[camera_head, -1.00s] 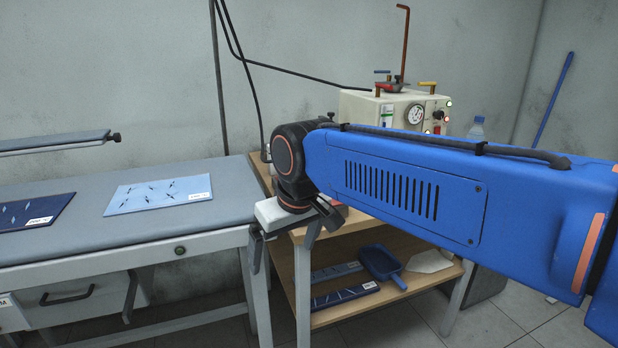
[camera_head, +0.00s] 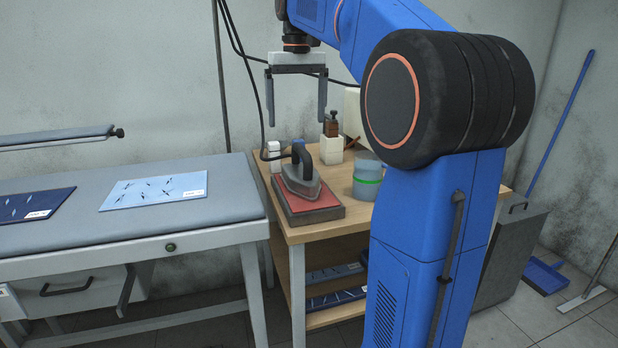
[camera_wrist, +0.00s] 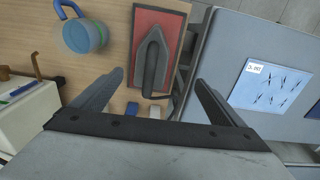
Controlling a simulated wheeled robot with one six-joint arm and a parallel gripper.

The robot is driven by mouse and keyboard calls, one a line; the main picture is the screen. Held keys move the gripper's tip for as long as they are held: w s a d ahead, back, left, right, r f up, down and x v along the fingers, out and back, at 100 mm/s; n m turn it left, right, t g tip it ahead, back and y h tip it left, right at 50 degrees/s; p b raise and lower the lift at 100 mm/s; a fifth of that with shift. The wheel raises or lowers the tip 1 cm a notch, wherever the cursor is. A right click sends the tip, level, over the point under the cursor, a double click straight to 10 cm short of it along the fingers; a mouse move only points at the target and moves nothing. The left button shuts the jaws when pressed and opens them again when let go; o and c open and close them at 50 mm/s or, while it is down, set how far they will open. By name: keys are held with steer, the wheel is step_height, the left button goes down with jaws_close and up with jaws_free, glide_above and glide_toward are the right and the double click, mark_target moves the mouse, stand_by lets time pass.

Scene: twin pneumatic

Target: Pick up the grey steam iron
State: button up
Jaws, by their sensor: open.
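The grey steam iron (camera_head: 303,177) has a dark handle and stands on a red pad with a dark base (camera_head: 322,213) on the wooden table. My gripper (camera_head: 297,112) is open and empty, pointing down above the iron with a clear gap. In the wrist view the iron (camera_wrist: 152,58) lies ahead of and between the fingers of my gripper (camera_wrist: 160,95), on the red pad (camera_wrist: 172,23). Nothing hides the iron's body in the head view.
A blue-grey pot (camera_head: 367,180) stands right of the iron, and a bottle in a white block (camera_head: 331,146) behind it. A cable hangs behind the gripper. The padded ironing table (camera_head: 120,222) adjoins on the left, with a light blue patterned sheet (camera_head: 155,191).

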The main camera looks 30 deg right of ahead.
mark_target(303, 148)
steer(key=d+f, duration=0.1)
steer(key=f, duration=0.2)
steer(key=w+d+f, duration=0.1)
steer(key=f, duration=0.2)
steer(key=d+f, duration=0.1)
steer(key=f, duration=0.2)
steer(key=shift+w+f, duration=0.4)
steer(key=shift+w+a+f, duration=0.1)
steer(key=shift+w+f, duration=0.05)
steer(key=shift+f, duration=1.4)
steer(key=shift+w+f, duration=0.1)
steer(key=shift+f, duration=1.45)
steer(key=c, duration=2.1)
steer(key=shift+r, duration=0.1)
steer(key=shift+c, duration=0.2)
steer(key=shift+r, duration=0.1)
steer(key=shift+r, duration=4.9)
